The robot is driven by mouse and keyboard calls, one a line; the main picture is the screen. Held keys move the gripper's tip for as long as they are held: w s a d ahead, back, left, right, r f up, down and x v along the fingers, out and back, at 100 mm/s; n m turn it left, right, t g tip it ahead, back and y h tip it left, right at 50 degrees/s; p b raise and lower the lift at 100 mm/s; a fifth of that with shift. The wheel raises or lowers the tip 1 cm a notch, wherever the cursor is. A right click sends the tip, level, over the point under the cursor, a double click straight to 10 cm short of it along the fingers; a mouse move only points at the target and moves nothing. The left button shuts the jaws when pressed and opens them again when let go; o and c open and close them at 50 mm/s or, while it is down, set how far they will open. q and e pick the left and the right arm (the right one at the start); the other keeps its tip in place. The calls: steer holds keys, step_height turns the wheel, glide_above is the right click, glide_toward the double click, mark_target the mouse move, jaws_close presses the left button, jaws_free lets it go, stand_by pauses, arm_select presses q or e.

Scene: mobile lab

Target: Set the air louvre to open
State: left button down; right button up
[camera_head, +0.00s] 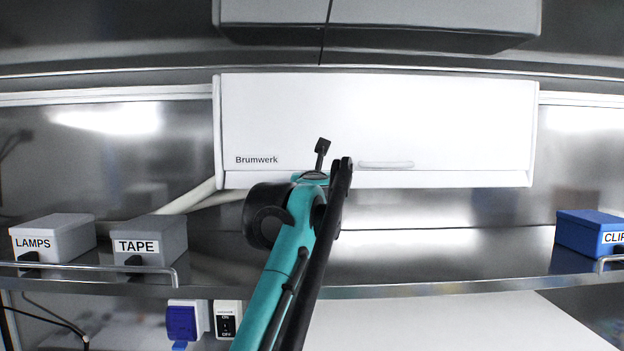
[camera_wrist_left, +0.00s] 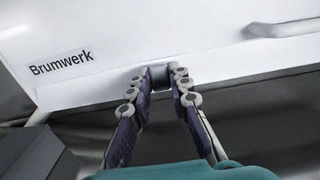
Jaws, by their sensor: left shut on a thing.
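The white Brumwerk unit (camera_head: 300,120) hangs on the wall above the shelf; its front also shows in the left wrist view (camera_wrist_left: 120,75). At the lower edge of its front, between the label and a pale bar handle (camera_head: 386,164), is a small dark grey knob (camera_wrist_left: 159,78), which I take for the louvre control. My left gripper (camera_wrist_left: 160,71) is shut on this knob, one finger on each side. In the head view my own teal arm hides the fingers and the knob. The louvre's exact setting cannot be made out. My right gripper is not in view.
A shelf with a metal rail (camera_head: 90,266) runs below the unit. It bears a LAMPS box (camera_head: 66,236), a TAPE box (camera_head: 165,238) and a blue box (camera_head: 580,232) at the right. The shelf's middle right is clear.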

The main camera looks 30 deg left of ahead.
arm_select(q)
steer(key=c, duration=1.4)
jaws_free()
steer(key=v, duration=1.2)
steer(key=shift+a, duration=0.1)
